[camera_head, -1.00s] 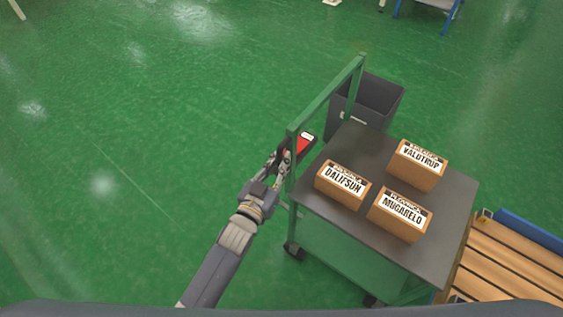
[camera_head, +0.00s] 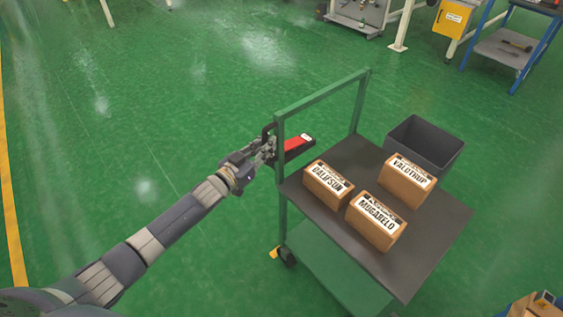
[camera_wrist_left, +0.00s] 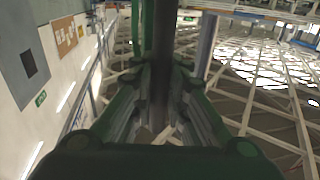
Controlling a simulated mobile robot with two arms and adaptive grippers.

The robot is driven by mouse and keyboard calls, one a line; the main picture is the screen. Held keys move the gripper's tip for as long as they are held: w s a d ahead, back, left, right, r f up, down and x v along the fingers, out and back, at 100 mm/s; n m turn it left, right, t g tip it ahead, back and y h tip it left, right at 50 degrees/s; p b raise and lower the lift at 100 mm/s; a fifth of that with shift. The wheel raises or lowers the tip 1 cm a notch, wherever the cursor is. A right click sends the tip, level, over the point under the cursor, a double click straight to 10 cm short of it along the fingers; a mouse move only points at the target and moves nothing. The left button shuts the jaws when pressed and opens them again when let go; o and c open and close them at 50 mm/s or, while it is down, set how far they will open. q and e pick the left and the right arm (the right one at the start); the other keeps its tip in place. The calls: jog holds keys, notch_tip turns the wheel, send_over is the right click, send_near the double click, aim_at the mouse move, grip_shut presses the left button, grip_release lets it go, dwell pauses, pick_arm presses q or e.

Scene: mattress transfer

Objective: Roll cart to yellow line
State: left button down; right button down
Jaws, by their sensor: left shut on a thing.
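The cart (camera_head: 425,250) has a dark top, a green frame and a green lower shelf. Its green push handle (camera_head: 325,97) rises on its left side. Three brown boxes stand on top, labelled DALIFSUN (camera_head: 327,184), VALOTRUP (camera_head: 406,181) and MUGARELO (camera_head: 375,221). My left gripper (camera_head: 272,148) is shut on the upright post of the handle; in the left wrist view a dark bar (camera_wrist_left: 160,75) runs between its fingers. A red and black device (camera_head: 298,145) sits right beside the gripper. A yellow line (camera_head: 12,215) runs along the floor at the far left. My right gripper is not in view.
A dark grey bin (camera_head: 425,146) is behind the cart's far right corner. A blue-framed table (camera_head: 505,48) and a yellow box (camera_head: 453,18) stand at the top right. A wooden thing (camera_head: 535,305) shows at the bottom right. The green floor between cart and yellow line is clear.

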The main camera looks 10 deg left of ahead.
pick_arm(q)
jog(key=w+a, duration=0.1)
jog(key=a+b, duration=0.1)
jog(key=shift+w+a, duration=0.4)
jog(key=c, duration=1.6)
grip_release()
jog(key=shift+a, duration=0.15)
jog(key=shift+o, duration=0.2)
jog(key=v, duration=1.2)
